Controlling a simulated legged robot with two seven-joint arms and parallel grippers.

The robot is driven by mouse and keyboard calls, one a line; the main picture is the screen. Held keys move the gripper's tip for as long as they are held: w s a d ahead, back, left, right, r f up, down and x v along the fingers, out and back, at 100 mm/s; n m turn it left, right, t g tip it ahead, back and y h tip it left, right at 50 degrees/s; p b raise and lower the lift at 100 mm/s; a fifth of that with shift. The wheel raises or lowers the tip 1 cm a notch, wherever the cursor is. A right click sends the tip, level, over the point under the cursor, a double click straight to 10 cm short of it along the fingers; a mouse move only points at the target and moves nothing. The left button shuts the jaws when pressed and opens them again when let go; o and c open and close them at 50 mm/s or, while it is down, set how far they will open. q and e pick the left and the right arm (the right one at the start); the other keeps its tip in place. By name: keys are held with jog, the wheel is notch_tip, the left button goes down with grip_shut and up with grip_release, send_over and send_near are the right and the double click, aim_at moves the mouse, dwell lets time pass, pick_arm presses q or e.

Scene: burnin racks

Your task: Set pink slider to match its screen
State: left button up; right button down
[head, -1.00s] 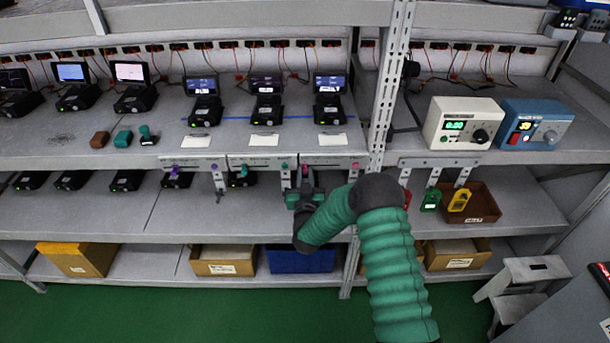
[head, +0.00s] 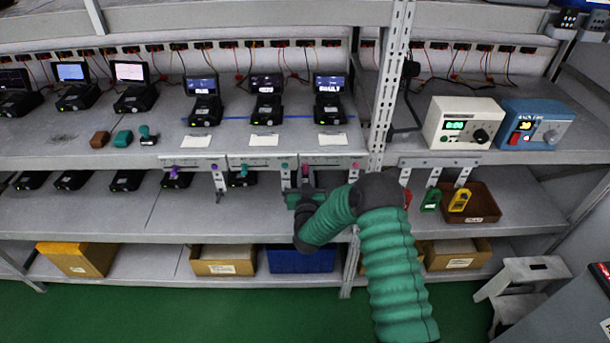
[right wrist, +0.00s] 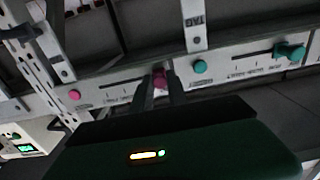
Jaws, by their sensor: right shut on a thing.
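The pink slider knob (right wrist: 160,78) sits in a slot on a light label strip (right wrist: 115,92) in the right wrist view. My right gripper (right wrist: 166,88) is shut on this knob, with a dark finger on each side. In the head view, my right gripper (head: 306,180) is at the shelf's front edge, at the left end of the pink strip (head: 330,161). A fixed pink dot (head: 355,165) marks the strip's right end. The small screen (head: 329,82) above this strip is lit, but its text is too small to read. My left gripper is not in view.
A teal slider (right wrist: 290,51) and teal dot (right wrist: 200,66) are on the neighbouring strip. A purple slider (head: 174,171) is farther left. A perforated post (head: 389,90) stands right of the pink strip. Metal brackets (head: 218,180) hang below the shelf edge.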

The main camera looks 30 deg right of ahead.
jog(key=s+d, duration=0.2)
jog(key=d, duration=0.1)
jog(key=s+d+b, duration=0.1)
jog(key=d, duration=0.2)
jog(key=s+d+b, duration=0.1)
jog(key=s+d, duration=0.1)
jog(key=d, duration=0.1)
jog(key=shift+s+d, duration=0.2)
jog(key=shift+s, duration=0.1)
jog(key=shift+a, duration=0.1)
jog(key=c, duration=1.3)
grip_release()
jog(key=shift+d, duration=0.2)
jog(key=shift+b+v, duration=1.85)
jog(key=shift+v, duration=6.55)
jog(key=shift+f, duration=0.15)
jog(key=shift+a, duration=0.1)
